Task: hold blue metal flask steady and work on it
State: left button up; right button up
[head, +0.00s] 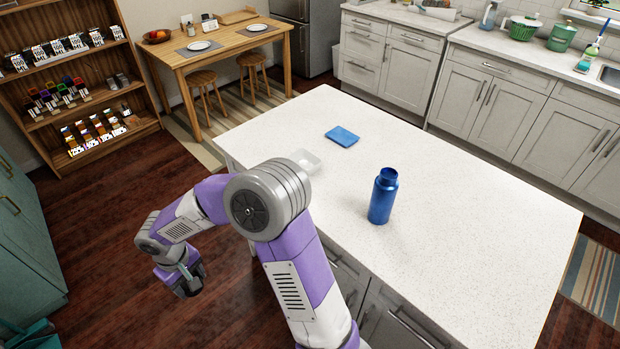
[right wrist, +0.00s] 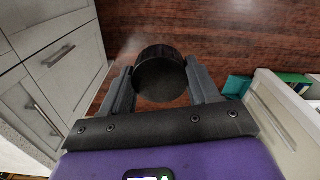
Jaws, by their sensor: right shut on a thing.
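The blue metal flask (head: 383,196) stands upright on the white island top, in the head view. Its neck is open, with no lid on it. My right gripper (head: 190,281) hangs over the wooden floor to the left of the island, well apart from the flask. In the right wrist view it (right wrist: 163,88) is shut on a round black cap (right wrist: 162,74), held between its two fingers. The flask does not show in the right wrist view. My left gripper is not in view.
The island top right of the flask is clear. A wooden shelf (head: 85,100) and a dining table (head: 230,48) stand at the back left.

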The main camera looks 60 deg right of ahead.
aim_at(386, 184)
jog(key=k, duration=0.1)
jog(key=z, duration=1.2)
jog(key=i, duration=1)
